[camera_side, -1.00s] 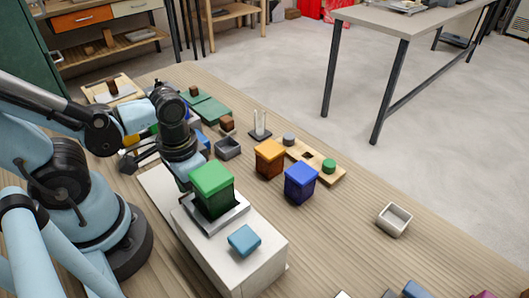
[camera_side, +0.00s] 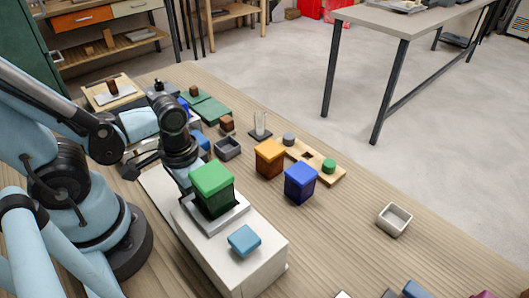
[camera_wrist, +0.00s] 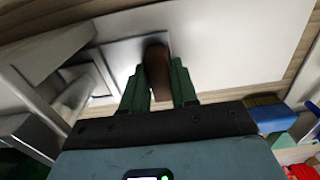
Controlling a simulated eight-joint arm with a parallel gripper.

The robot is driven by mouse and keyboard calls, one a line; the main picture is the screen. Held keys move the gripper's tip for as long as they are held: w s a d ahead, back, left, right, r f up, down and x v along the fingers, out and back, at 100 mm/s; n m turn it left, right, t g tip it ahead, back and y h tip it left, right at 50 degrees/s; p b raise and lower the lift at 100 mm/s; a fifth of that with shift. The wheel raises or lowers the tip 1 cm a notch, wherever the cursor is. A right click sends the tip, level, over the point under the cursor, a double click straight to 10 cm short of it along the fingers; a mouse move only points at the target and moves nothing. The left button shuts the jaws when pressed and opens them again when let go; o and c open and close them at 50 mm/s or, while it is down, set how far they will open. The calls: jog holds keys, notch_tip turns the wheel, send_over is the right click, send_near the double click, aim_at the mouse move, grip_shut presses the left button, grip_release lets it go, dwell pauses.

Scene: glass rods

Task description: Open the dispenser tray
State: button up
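The dispenser is a long white box (camera_side: 252,268) in the side view, with a metal plate and a green-lidded dark container (camera_side: 213,200) on top. A blue block (camera_side: 244,239) lies near its front end. My gripper is over the rear part of the white box in the side view; its fingertips are hidden behind the wrist and the green container. In the wrist view my gripper's green fingers (camera_wrist: 159,82) stand on either side of a brown upright handle (camera_wrist: 157,62) by a grey plate. I cannot tell whether they press on it.
An orange box (camera_side: 269,160) and a blue box (camera_side: 300,184) stand right of the dispenser, near a wooden board (camera_side: 330,178) with pegs. A small grey bin (camera_side: 228,149) is behind. A white open box (camera_side: 394,219) sits farther right, with bare table around it.

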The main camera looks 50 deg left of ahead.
grip_shut()
jog(key=shift+a, duration=0.1)
jog(key=shift+a, duration=0.25)
jog(key=a, duration=1.3)
jog(key=shift+w+a, duration=0.15)
jog(key=shift+a, duration=0.25)
jog(key=o, duration=0.8)
grip_release()
jog(key=shift+r, duration=0.1)
jog(key=shift+r, duration=5.95)
